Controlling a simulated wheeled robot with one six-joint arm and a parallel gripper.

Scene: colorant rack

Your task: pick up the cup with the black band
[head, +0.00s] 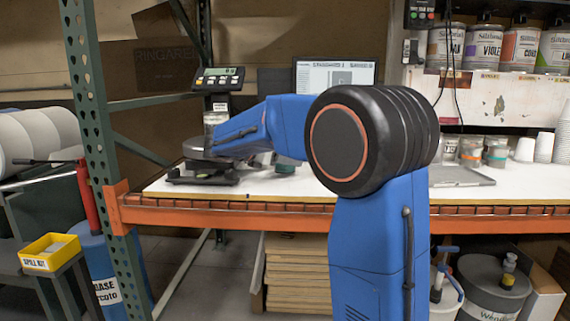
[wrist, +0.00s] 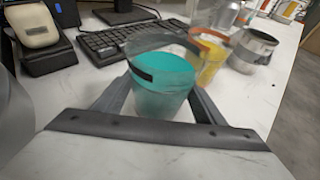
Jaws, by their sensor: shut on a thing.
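My gripper (wrist: 163,108) is in the wrist view, with its two dark fingers on either side of a clear cup holding teal paint (wrist: 162,85). It is shut on this cup. The cup shows a short black mark on its left side; I cannot tell if it is a full band. Just behind it are a cup with an orange band and yellow paint (wrist: 208,62) and, further right, a tilted-looking clear cup with a dark band (wrist: 254,50).
In the wrist view a black keyboard (wrist: 118,42) lies behind, with a handheld device on a dark stand (wrist: 52,62) at left. In the head view a scale (head: 205,172) stands left on the white bench (head: 255,190), and a grey tray (head: 462,176) lies right.

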